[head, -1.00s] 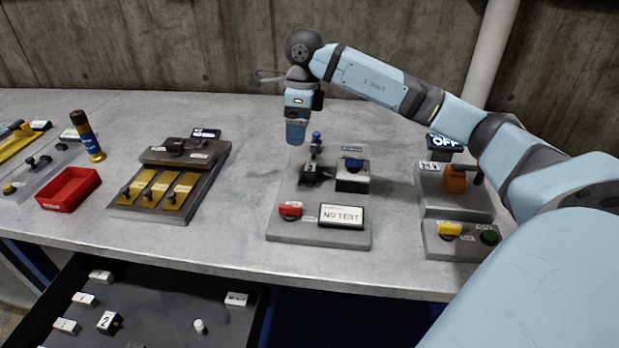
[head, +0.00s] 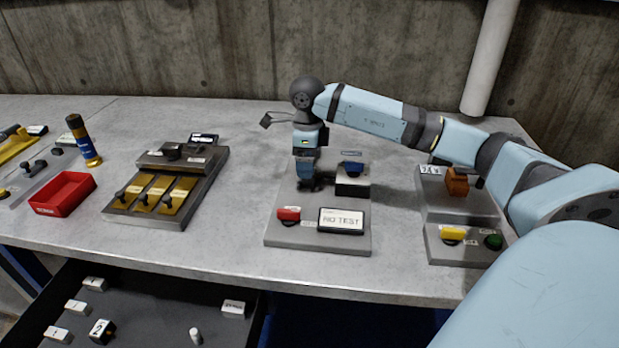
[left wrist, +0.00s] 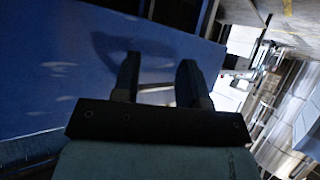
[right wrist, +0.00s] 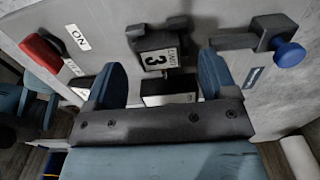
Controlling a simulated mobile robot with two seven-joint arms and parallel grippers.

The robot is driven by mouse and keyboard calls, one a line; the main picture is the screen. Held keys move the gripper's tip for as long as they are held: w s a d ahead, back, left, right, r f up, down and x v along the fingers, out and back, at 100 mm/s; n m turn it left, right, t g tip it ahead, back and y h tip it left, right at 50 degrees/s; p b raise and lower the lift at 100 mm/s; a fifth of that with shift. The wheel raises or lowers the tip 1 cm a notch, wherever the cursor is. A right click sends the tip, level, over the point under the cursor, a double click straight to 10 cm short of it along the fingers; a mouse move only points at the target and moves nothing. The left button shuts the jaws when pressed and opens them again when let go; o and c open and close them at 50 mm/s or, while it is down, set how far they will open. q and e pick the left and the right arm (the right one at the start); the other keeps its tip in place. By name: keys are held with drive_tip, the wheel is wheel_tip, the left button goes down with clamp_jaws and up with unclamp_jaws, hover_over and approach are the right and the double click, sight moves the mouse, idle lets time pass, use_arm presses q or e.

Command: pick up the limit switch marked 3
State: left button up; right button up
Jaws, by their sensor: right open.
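The limit switch marked 3 (right wrist: 158,60) is a dark block with a white label in the right wrist view. It lies ahead of and between the two fingertips of my right gripper (right wrist: 162,72), which is open with a wide gap. In the head view my right gripper (head: 305,178) is low over the back left of the grey test panel (head: 288,236) and largely hides the switch. I cannot tell whether the fingers touch it. My left gripper (left wrist: 159,68) is open and empty in the left wrist view, away from the bench.
A lever station (head: 458,205) stands right, a brass-plated fixture (head: 160,195) and red tray (head: 62,194) left. An open drawer (head: 150,325) holds several small blocks.

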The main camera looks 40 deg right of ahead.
wheel_tip(320, 180, down, 3)
drive_tip(key=shift+a+r, duration=0.1)
drive_tip(key=shift+r, duration=0.05)
drive_tip(key=c, duration=1)
drive_tip(key=shift+c, duration=0.2)
